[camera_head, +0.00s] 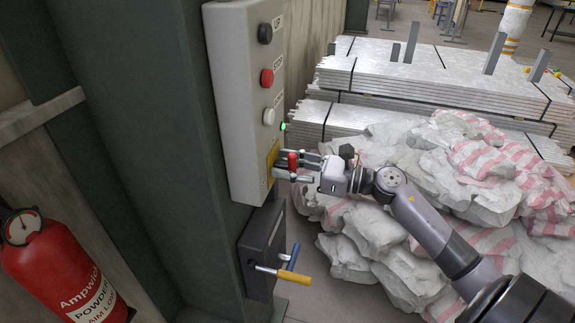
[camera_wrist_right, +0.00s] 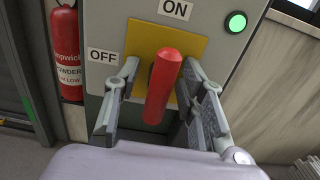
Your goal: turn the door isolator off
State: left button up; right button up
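The door isolator is a red handle (camera_wrist_right: 163,85) on a yellow plate (camera_wrist_right: 195,45), low on a grey control box (camera_head: 235,90). In the right wrist view the ON label (camera_wrist_right: 175,9) is above the handle and the OFF label (camera_wrist_right: 103,56) is to its left. The handle stands roughly upright in that view, leaning slightly, its top toward ON. A green lamp (camera_wrist_right: 236,22) is lit on the box. My right gripper (camera_head: 298,166) is at the handle, its fingers apart on either side of it. Gaps show beside the handle, the right one narrow. My left gripper is not in view.
Black, red and white buttons (camera_head: 268,116) sit higher on the box. A dark box (camera_head: 258,250) with yellow and blue handles is below. A fire extinguisher (camera_head: 60,270) stands at left. Wrapped sacks (camera_head: 375,235) and stacked panels (camera_head: 400,75) lie behind my right arm.

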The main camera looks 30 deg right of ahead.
grip_shut()
dwell(0.3)
dwell(0.3)
jog(key=m+p, duration=0.2)
jog(key=m, duration=0.2)
jog(key=shift+r+m, duration=0.1)
jog(key=shift+m, duration=0.3)
jog(key=m+p, duration=0.2)
jog(key=m, duration=0.2)
jog(key=shift+d, duration=0.1)
jog(key=m+p, duration=0.2)
jog(key=m, duration=0.3)
jog(key=shift+p, duration=0.4)
jog(key=shift+m+p, duration=1.05)
jog(key=shift+m, duration=0.95)
